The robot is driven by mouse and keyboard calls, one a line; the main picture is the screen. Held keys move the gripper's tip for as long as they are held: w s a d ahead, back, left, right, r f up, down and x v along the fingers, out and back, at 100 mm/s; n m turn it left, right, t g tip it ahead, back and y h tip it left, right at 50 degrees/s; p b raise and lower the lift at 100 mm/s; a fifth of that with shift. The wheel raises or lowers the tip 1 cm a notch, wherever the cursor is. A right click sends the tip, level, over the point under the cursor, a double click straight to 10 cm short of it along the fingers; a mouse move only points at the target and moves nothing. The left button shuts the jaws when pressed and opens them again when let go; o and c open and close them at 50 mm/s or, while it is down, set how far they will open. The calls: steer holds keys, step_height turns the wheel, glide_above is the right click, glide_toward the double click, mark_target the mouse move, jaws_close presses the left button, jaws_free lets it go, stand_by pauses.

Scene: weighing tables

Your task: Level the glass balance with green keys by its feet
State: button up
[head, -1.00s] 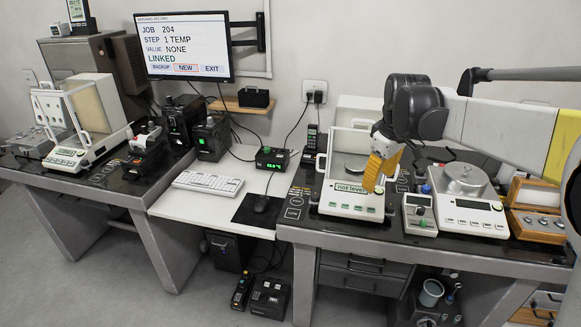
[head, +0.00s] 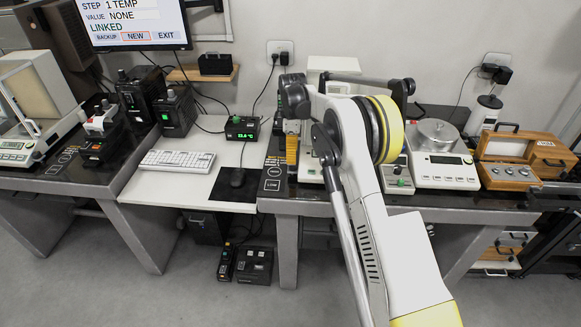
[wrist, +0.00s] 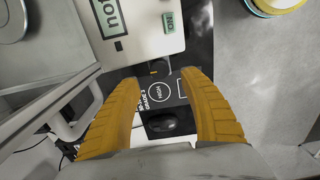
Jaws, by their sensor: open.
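The glass balance with green keys (head: 311,172) stands on the right table in the head view, mostly hidden behind my arm. In the wrist view its pale front (wrist: 140,30) fills the top middle, with a cut-off display starting "no" and a green key (wrist: 168,22). A small dark part with an orange mark (wrist: 157,68) shows near its lower edge; I cannot tell if it is a foot. My gripper (wrist: 160,80) has its yellow fingers apart and empty, beside the balance's lower edge. In the head view the gripper (head: 292,146) is at the balance's left side.
A box with a green knob (head: 397,180), a balance with a round pan (head: 443,165) and a wooden weight case (head: 508,175) stand to the right. The mouse (head: 237,177) lies to the left; it also shows between my fingers (wrist: 168,124). Another glass balance (head: 15,152) is far left.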

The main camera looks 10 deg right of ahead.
mark_target(293, 166)
step_height(293, 166, down, 5)
steer(key=shift+f+b, duration=0.15)
steer(key=shift+b, duration=0.5)
jaws_close()
